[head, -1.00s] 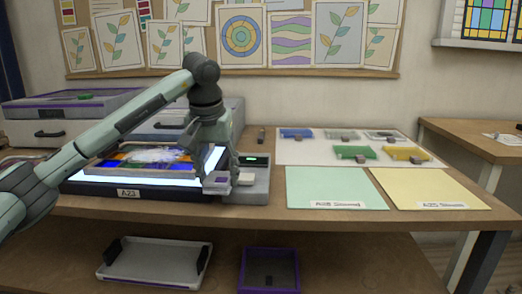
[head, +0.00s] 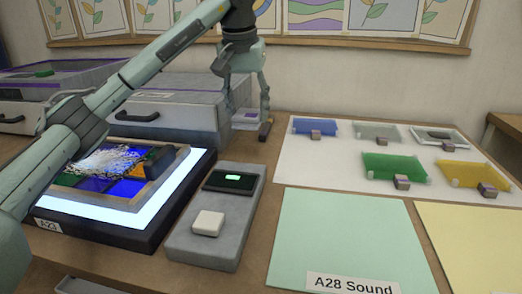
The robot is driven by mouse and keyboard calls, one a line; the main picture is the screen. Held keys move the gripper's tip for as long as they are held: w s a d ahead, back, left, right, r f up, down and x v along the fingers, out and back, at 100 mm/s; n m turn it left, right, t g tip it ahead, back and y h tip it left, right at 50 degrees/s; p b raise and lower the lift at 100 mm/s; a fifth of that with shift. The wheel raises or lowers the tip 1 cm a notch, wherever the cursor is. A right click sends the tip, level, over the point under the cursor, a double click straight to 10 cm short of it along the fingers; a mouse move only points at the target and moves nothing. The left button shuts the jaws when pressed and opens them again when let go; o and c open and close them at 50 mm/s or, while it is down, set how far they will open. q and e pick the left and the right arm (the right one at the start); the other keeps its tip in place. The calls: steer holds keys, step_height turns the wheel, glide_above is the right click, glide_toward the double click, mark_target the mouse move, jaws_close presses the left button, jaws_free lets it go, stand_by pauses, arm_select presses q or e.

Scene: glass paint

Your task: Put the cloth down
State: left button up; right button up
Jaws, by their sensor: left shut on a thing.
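My left gripper (head: 246,112) hangs pointing down near the back of the table, beside the grey drawer box. It is shut on a small pale piece with a purplish tint, the cloth (head: 247,118), mostly hidden between the fingers. The cloth is low, near the tabletop; I cannot tell whether it touches. A small dark block (head: 266,129) is close to the right fingertip. My right gripper is not in view.
A lit panel (head: 193,190) holds a coloured glass piece with a whitish patch, partly behind my arm. A grey device (head: 230,247) with a white pad is beside it. Green (head: 335,235) and yellow (head: 470,240) sheets and a white sheet (head: 300,165) with coloured glass pieces lie right.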

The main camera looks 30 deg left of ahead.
arm_select(q)
step_height(320, 180, down, 5)
steer(key=shift+s+f, duration=0.1)
steer(key=shift+f, duration=2.2)
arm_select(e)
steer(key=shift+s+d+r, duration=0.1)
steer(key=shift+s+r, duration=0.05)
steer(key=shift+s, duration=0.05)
arm_select(q)
steer(key=shift+f, duration=0.15)
steer(key=o, duration=0.8)
steer(key=shift+c, duration=0.2)
steer(key=o, duration=0.3)
steer(key=shift+o, duration=0.2)
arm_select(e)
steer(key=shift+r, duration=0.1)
